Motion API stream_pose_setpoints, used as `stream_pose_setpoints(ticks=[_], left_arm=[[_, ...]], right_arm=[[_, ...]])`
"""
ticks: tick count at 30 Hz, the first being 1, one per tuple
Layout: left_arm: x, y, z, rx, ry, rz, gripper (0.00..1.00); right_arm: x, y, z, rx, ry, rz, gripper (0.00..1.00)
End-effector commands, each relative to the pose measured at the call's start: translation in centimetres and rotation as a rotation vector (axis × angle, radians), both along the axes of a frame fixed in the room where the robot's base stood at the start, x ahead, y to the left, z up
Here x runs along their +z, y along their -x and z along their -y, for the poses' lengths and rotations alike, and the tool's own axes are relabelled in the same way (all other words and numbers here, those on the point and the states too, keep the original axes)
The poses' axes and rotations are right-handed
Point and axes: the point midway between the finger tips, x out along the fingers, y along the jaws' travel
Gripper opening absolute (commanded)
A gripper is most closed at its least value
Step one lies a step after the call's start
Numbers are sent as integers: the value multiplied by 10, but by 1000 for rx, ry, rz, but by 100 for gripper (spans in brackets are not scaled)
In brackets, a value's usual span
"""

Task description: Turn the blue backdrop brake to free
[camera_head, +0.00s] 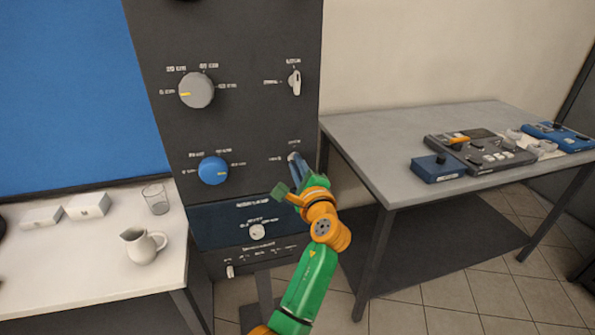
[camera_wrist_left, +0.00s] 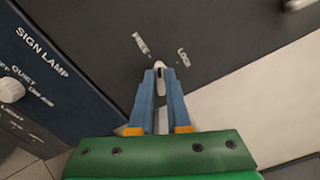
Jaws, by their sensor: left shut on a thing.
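The backdrop brake is a small white lever (camera_head: 291,157) low on the right of the dark grey panel. In the left wrist view the lever (camera_wrist_left: 159,66) sits between labels that read FREE, upper left, and LOCK, upper right. My left gripper (camera_head: 297,160) is shut on the lever; its blue fingers (camera_wrist_left: 160,76) lie on both sides of it. The fingers cover much of the lever, so I cannot tell exactly which label it points to. My right gripper is not in view.
A blue knob (camera_head: 213,170) is left of the brake, and a similar white lever (camera_head: 295,83) is above it. A blue sign lamp panel (camera_wrist_left: 45,75) sits close by. A white table (camera_head: 90,265) bears a jug (camera_head: 143,246); a grey table (camera_head: 375,150) stands at right.

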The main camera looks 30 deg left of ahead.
Motion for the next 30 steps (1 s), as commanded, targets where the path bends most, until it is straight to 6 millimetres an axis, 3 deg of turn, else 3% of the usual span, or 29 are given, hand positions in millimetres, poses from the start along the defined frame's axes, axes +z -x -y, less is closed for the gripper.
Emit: stream_pose_setpoints(ticks=[15,30], left_arm=[[1,0,0,-6,238,295,0],[5,0,0,-8,308,383,0]], right_arm=[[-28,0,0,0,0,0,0],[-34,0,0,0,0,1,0]])
